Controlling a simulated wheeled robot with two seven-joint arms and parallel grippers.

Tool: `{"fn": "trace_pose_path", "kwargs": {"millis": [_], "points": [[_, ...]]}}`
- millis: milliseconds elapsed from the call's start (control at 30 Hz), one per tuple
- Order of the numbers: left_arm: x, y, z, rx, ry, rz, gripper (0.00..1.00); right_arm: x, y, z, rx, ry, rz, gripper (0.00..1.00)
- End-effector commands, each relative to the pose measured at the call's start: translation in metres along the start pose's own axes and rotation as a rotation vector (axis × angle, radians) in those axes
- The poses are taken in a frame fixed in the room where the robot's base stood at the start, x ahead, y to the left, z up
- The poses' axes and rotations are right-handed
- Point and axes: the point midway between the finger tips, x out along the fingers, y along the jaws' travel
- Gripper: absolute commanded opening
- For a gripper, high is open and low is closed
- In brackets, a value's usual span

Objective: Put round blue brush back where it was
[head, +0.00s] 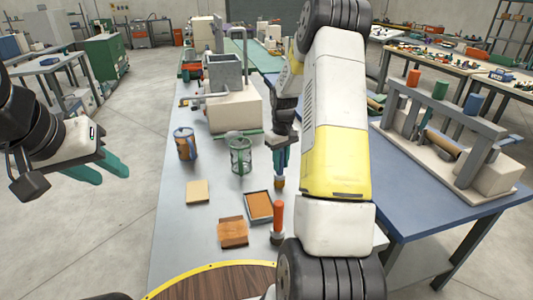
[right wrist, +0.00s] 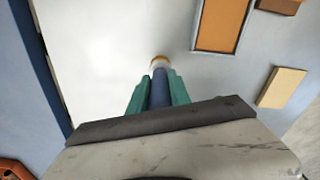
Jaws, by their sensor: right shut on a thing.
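My right gripper (head: 281,160) is shut on the round blue brush (head: 279,172). It holds the brush upright above the grey table, with the tan tip pointing down. In the right wrist view, the brush (right wrist: 160,88) sits between the teal fingers, and its tip shows past them over pale table surface. I cannot tell how far the tip is above the table. My left gripper (head: 100,172) is open and empty, out over the floor left of the table.
A green-framed jar (head: 240,157) and a blue-orange mug (head: 184,144) stand left of the brush. Nearer are a dark tray (head: 248,208) with an orange-brown pad, a brown block (head: 232,233), a pale yellow block (head: 197,192) and an upright orange-handled tool (head: 277,217).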

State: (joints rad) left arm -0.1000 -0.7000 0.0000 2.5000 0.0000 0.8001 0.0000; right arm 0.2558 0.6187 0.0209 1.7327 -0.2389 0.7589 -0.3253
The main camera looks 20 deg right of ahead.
Motion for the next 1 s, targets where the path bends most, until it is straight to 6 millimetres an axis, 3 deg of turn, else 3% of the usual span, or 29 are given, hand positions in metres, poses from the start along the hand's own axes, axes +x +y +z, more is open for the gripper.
{"fn": "trace_pose_path", "kwargs": {"millis": [33, 133, 533, 667, 1000], "points": [[0.000, 0.000, 0.000, 0.000, 0.000, 0.000, 0.36, 0.001, 0.000, 0.000, 0.000, -0.001, 0.000, 0.28], [0.000, 0.000, 0.000, 0.000, 0.000, 0.000, 0.36, 0.001, 0.000, 0.000, 0.000, -0.001, 0.000, 0.46], [0.000, 0.000, 0.000, 0.000, 0.000, 0.000, 0.36, -0.006, 0.000, 0.000, 0.000, 0.001, 0.001, 0.46], [0.000, 0.000, 0.000, 0.000, 0.000, 0.000, 0.36, -0.025, 0.000, -0.001, 0.000, 0.003, 0.002, 0.46], [0.000, 0.000, 0.000, 0.000, 0.000, 0.000, 0.36, -0.097, 0.000, -0.001, -0.001, 0.004, 0.001, 0.46]]}}
